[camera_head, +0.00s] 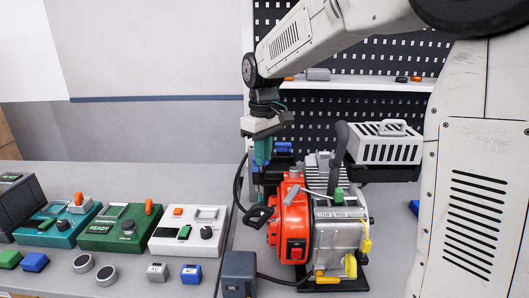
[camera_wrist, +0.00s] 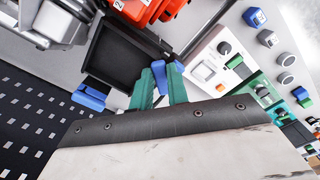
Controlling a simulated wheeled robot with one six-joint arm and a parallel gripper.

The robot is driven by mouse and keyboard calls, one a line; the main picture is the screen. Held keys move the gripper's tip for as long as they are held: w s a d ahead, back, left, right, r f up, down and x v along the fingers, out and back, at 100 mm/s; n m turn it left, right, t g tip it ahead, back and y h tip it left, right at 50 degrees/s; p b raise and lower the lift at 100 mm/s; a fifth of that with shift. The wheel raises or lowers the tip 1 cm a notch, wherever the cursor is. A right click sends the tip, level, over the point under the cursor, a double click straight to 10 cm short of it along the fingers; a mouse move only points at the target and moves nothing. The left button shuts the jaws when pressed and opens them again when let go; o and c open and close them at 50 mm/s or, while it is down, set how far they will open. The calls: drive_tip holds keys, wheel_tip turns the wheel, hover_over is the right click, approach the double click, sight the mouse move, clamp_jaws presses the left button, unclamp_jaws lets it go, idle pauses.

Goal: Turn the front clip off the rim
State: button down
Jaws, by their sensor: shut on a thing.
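My gripper (camera_head: 263,151), with teal fingers, points down behind the orange and grey machine. In the wrist view my gripper (camera_wrist: 160,84) is shut on a blue clip (camera_wrist: 158,72) at the rim of a black open box (camera_wrist: 98,48). A small blue piece beside the right finger may be part of the same clip. The wrist view does not show clearly whether the clip still grips the rim. A second blue clip (camera_wrist: 88,97) sits at another corner of the box; a blue clip also shows in the head view (camera_head: 282,147). The machine hides most of the box there.
The orange and grey machine (camera_head: 293,215) stands close in front of my gripper, with a black lever rising at its right. Control boxes, such as the white one (camera_head: 188,245), line the bench at left. A perforated panel (camera_head: 330,125) stands behind.

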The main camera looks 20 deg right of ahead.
drive_tip(key=shift+a+m, duration=0.35)
drive_tip(key=shift+m, duration=1.3)
drive_tip(key=shift+a+m, duration=0.4)
drive_tip(key=shift+m, duration=1.3)
drive_tip(key=shift+a+m, duration=0.35)
drive_tip(key=shift+m, duration=1.3)
drive_tip(key=c, duration=1.4)
unclamp_jaws()
drive_tip(key=shift+o, duration=0.2)
wheel_tip(320, 180, up, 8)
